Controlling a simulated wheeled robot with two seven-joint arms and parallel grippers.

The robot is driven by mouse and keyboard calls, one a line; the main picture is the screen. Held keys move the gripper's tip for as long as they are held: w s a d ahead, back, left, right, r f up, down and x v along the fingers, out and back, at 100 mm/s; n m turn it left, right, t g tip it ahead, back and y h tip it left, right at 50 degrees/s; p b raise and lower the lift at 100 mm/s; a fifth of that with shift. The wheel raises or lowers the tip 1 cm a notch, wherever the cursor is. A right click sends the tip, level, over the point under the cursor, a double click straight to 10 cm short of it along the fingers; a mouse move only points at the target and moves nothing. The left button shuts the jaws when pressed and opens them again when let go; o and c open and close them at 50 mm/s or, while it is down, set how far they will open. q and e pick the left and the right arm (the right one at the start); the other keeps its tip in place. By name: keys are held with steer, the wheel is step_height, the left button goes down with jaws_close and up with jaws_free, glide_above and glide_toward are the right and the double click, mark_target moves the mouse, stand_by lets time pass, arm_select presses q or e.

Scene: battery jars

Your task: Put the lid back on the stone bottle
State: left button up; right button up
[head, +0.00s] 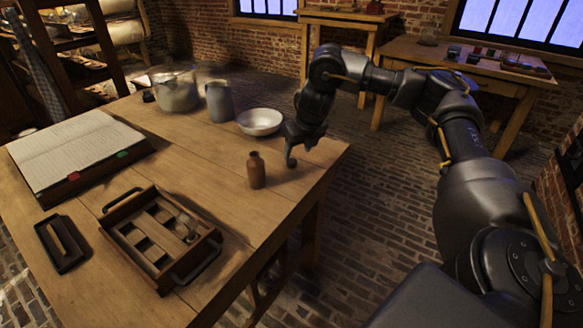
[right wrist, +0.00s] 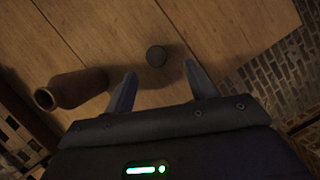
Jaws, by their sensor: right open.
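The stone bottle (head: 256,171), small and brown, stands upright near the table's right edge. In the right wrist view the bottle (right wrist: 78,88) is at the left, its dark open mouth showing, outside my fingers. A small dark round piece, which looks like the lid (right wrist: 156,55), lies on the table just beyond my fingertips, in line with the gap between them. I cannot make it out in the head view. My right gripper (head: 290,160) is open and empty, pointing down beside the bottle; its fingers (right wrist: 160,70) are apart. My left gripper is not in view.
A white bowl (head: 260,122), a grey jug (head: 219,101) and a glass jar (head: 175,90) stand at the back. An open book (head: 75,150), a wooden tray (head: 123,213) with compartments and a small dark box (head: 60,244) are at the left. The table's right edge is close to my gripper.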

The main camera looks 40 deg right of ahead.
mark_target(292, 160)
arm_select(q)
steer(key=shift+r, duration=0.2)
arm_select(e)
steer(key=shift+f, duration=0.1)
steer(key=x, duration=0.4)
steer(key=shift+w+a+f+b, duration=0.15)
steer(key=shift+w+f+b, duration=0.15)
steer(key=shift+w+b, duration=0.1)
steer(key=shift+f, duration=0.2)
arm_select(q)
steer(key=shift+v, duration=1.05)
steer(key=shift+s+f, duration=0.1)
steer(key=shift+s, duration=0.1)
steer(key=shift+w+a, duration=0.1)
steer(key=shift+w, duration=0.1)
arm_select(e)
steer(key=c, duration=1.1)
